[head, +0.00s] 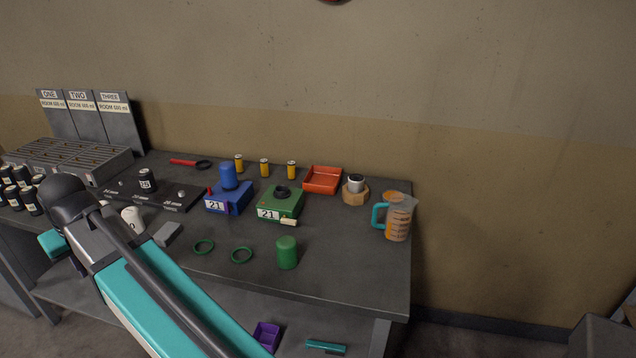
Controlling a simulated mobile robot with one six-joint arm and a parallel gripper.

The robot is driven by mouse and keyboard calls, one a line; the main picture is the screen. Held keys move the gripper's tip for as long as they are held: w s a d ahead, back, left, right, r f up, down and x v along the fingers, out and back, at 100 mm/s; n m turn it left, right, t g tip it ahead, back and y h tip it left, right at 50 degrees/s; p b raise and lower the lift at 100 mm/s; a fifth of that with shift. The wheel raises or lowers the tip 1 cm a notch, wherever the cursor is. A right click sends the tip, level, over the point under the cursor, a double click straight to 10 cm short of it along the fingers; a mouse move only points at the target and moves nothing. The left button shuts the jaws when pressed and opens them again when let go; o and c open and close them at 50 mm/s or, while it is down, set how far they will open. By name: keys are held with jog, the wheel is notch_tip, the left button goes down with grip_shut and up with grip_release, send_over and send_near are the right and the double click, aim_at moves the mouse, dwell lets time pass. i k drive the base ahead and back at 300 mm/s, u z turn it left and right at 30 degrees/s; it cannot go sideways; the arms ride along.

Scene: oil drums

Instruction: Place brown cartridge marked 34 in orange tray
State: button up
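The orange tray (322,180) lies empty at the back of the grey table, right of several yellow cylinders. No brown cartridge marked 34 can be made out. Several dark cartridges (31,200) with pale labels stand in a group at the far left, partly hidden by my arm; their marks are too small to read. One dark cartridge (147,180) with a white label stands upright on a black gauge plate (172,196). My arm crosses the lower left, far from the tray. My gripper's fingers do not show.
A blue device (229,198) and a green device (280,206), both marked 21, stand mid-table. A measuring jug (397,217) stands at the right edge. A grey slotted rack (68,161) is back left.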

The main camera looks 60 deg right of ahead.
aim_at(323, 183)
jog(key=u, duration=0.05)
jog(key=i, duration=0.95)
jog(key=z, duration=0.05)
